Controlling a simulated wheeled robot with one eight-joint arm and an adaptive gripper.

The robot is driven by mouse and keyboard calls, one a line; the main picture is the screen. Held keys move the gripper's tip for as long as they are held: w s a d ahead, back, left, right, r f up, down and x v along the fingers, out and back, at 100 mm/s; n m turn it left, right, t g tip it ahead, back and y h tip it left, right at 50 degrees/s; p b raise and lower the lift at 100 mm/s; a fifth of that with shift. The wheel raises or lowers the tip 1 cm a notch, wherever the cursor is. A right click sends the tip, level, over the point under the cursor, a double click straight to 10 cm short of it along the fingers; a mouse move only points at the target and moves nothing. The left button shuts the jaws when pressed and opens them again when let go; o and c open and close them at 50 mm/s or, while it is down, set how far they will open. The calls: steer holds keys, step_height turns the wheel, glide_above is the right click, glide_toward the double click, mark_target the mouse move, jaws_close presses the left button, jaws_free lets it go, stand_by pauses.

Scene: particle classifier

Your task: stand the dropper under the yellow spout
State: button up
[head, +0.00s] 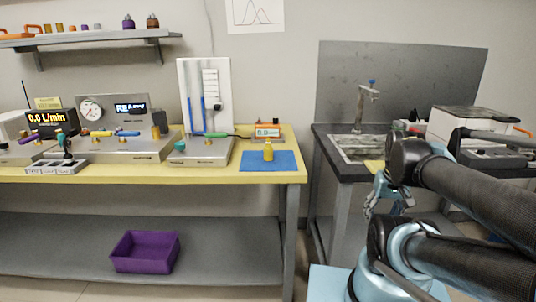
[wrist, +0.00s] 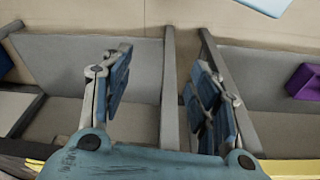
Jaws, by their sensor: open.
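A small yellow bottle (head: 268,152), possibly the dropper, stands upright on a blue mat (head: 253,166) near the right end of the yellow bench. A yellow spout-like piece (head: 101,133) lies along the top of the grey console with the gauge, well to the left of the bottle. The space under it is too small to make out. My gripper (head: 388,193) is to the right of the bench, in front of the sink counter and partly behind my arm. In the wrist view my gripper (wrist: 160,88) is open and empty, over shelf edges and floor.
Blue (head: 127,133) and green (head: 214,135) pieces sit on the devices beside it. A labelled grey rack (head: 57,167) stands at the bench's left front. A purple bin (head: 146,251) is on the lower shelf. The dark sink counter (head: 345,130) stands right of the bench.

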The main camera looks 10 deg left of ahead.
steer(key=w+a+r+n+y, duration=0.1)
steer(key=w+a+r+n, duration=0.4)
steer(key=w+r, duration=0.25)
step_height(320, 180, up, 15)
steer(key=n+g+y, duration=0.3)
steer(key=n, duration=1.2)
glide_above(268, 149)
steer(key=w+d, duration=0.3)
steer(key=d, duration=0.3)
steer(key=x, duration=1.6)
steer(key=shift+s+a+f, duration=0.15)
steer(key=shift+a+f, duration=0.05)
steer(key=shift+a, duration=0.05)
steer(key=c, duration=1)
steer(key=shift+o, duration=0.2)
steer(key=shift+r, duration=0.15)
